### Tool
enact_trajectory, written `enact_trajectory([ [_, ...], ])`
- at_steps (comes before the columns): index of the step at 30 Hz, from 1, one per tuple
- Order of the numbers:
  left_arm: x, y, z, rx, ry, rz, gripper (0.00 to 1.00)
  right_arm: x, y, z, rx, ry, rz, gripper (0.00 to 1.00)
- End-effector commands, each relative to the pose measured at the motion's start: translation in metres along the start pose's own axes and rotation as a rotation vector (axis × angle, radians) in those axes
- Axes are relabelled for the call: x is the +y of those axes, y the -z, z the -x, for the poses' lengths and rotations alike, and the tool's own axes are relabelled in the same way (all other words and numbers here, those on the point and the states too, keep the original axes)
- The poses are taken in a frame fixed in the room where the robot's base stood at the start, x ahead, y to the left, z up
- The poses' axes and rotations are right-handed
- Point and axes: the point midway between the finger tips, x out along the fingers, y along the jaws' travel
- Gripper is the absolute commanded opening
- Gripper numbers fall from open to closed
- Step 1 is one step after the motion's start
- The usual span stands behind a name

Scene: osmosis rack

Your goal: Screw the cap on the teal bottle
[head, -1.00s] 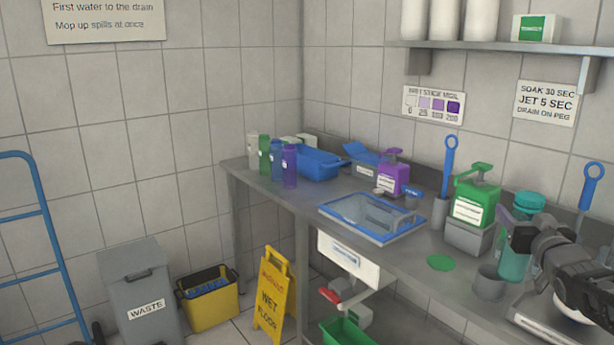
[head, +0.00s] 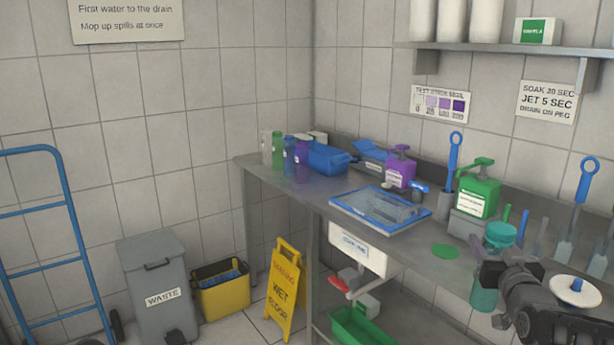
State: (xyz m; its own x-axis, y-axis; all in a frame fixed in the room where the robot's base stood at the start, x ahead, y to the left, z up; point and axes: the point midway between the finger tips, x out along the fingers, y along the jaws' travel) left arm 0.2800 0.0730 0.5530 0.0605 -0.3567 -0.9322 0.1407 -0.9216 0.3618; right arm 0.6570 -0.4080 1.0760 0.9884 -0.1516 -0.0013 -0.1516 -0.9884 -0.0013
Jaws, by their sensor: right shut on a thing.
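The teal bottle (head: 484,292) is at the lower right, in front of the counter's right part. My right gripper (head: 486,262) is shut around its middle and hides part of it. A wide teal top piece (head: 500,234) shows above the gripper and looks like its cap; I cannot tell how tightly it sits. The bottle leans slightly, with its top to the right. My left gripper is out of view.
A green pump bottle (head: 478,191) stands on a grey block behind the teal bottle. A blue-rimmed tray (head: 381,209) and a flat green disc (head: 445,251) lie to its left. Several brushes stand at the right. The counter strip around the disc is clear.

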Motion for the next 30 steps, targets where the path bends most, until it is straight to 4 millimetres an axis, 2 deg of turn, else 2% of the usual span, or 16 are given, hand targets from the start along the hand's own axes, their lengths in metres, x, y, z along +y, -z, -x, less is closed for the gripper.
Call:
enact_trajectory([
  [1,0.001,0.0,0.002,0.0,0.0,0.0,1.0,-0.015,-0.018,0.003,-0.007,0.004,-0.005,0.0],
  [5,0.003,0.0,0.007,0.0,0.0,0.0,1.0,-0.055,-0.069,0.018,-0.013,-0.004,-0.006,0.0],
  [9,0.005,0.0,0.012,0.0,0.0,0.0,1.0,-0.106,-0.129,0.043,-0.017,0.012,-0.003,0.0],
  [12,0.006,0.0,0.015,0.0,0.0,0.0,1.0,-0.139,-0.162,0.06,-0.014,0.046,-0.002,0.0],
  [15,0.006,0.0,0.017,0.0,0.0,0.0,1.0,-0.165,-0.183,0.072,-0.009,0.088,0.0,0.0],
  [18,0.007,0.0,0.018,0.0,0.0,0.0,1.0,-0.186,-0.192,0.078,-0.004,0.127,0.001,0.0],
  [21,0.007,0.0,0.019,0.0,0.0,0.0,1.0,-0.197,-0.193,0.08,0.001,0.148,0.001,0.0],
  [30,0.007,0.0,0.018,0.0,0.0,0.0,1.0,-0.2,-0.193,0.08,0.001,0.152,0.002,0.0],
])
